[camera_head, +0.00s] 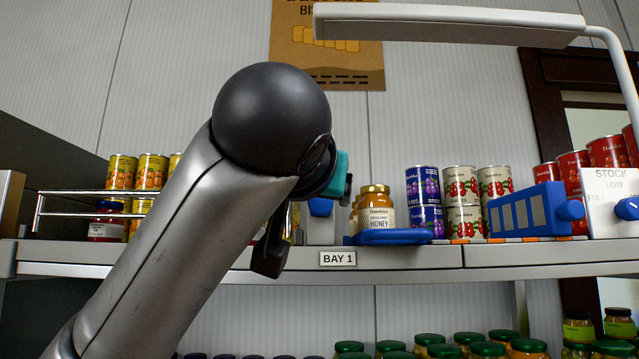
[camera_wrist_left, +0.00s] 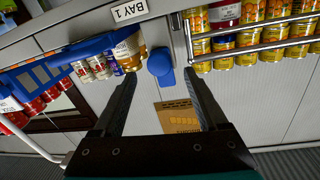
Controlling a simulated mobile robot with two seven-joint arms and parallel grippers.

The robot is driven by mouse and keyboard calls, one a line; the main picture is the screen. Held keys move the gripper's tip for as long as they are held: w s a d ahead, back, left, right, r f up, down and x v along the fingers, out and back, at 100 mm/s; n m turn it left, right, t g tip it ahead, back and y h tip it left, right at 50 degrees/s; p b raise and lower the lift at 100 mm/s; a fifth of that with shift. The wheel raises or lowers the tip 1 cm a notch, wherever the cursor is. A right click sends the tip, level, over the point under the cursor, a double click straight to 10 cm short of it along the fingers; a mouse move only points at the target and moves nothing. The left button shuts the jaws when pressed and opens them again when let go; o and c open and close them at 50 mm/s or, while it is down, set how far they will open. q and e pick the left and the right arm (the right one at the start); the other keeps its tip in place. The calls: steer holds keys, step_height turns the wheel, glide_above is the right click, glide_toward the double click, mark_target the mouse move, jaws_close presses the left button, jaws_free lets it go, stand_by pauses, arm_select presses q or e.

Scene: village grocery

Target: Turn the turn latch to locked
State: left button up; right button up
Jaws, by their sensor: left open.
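A blue knob, which looks like the turn latch (camera_wrist_left: 160,64), sits at the shelf front in the left wrist view. In the head view only a bit of blue (camera_head: 320,207) shows beside my arm, on a pale plate, so its setting cannot be read. My left gripper (camera_wrist_left: 161,82) is open, with one finger on each side of the knob in the wrist picture. I cannot tell whether they touch it. In the head view my left arm hides most of the gripper; a dark finger (camera_head: 269,246) hangs in front of the shelf edge. My right gripper is not in view.
Further right are stacked cans, a blue slotted piece (camera_head: 530,211) and a stock dial (camera_head: 608,198). A wire rail (camera_head: 85,192) guards yellow cans at left. A lamp (camera_head: 450,22) overhangs the shelf.

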mark_target(320, 201)
arm_select(q)
steer(key=w+p, duration=0.1)
steer(key=w, duration=0.3)
steer(key=shift+w+d+p, duration=0.2)
steer(key=shift+p, duration=0.2)
jaws_close()
